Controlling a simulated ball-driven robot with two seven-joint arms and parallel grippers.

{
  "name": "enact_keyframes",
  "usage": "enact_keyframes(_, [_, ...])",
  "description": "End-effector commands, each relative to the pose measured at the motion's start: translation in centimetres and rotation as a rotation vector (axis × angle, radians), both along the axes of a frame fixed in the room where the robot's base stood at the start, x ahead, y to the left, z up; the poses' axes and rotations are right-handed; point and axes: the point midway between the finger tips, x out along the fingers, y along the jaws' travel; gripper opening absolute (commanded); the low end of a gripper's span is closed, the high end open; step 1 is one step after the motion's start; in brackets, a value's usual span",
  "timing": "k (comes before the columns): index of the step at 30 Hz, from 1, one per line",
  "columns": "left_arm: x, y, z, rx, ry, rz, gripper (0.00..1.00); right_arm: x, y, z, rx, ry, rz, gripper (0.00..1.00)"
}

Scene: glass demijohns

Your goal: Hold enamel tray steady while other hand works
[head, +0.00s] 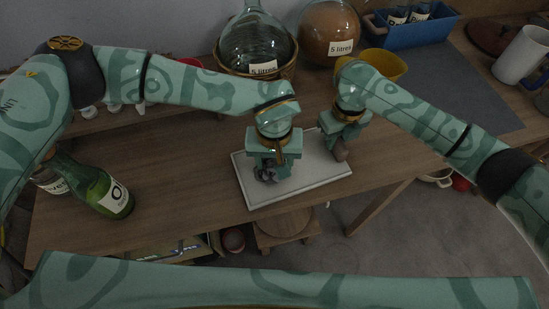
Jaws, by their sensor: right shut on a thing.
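The pale enamel tray (313,187) lies flat on the wooden table near its front edge. My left gripper (268,175) points down over the tray's left half. A small dark grey thing (265,176) shows at its fingertips; I cannot tell whether the fingers are closed on it. My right gripper (340,146) is over the tray's back right part and is shut on a small brown, rounded thing (341,153). The grippers hide parts of the tray's back side and middle.
A green bottle (115,199) lies or leans at the left. A clear demijohn in a basket (256,45), a brown demijohn (328,33), a yellow bowl (386,65) and a blue crate (412,30) stand at the back.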

Motion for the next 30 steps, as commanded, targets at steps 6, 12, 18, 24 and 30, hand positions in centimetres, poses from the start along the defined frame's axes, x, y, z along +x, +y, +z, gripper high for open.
enact_keyframes(6, [0.0,0.0,-0.3,0.000,0.000,0.000,0.31,0.0,0.0,0.0,0.001,-0.001,0.000,0.00])
enact_keyframes(12, [0.0,0.0,-0.9,-0.001,0.000,0.000,0.31,0.0,0.0,0.0,0.001,-0.001,0.000,0.00])
enact_keyframes(18, [0.0,0.0,-1.5,0.000,0.000,0.000,0.31,0.0,0.0,0.0,0.001,-0.001,0.000,0.00])
enact_keyframes(24, [0.0,0.0,-1.9,0.000,0.000,-0.001,0.31,0.0,0.0,0.0,0.001,-0.001,0.000,0.00])
enact_keyframes(30, [-0.5,1.3,-1.9,0.000,-0.001,0.000,0.31,0.0,0.0,0.0,0.001,-0.001,0.000,0.00])
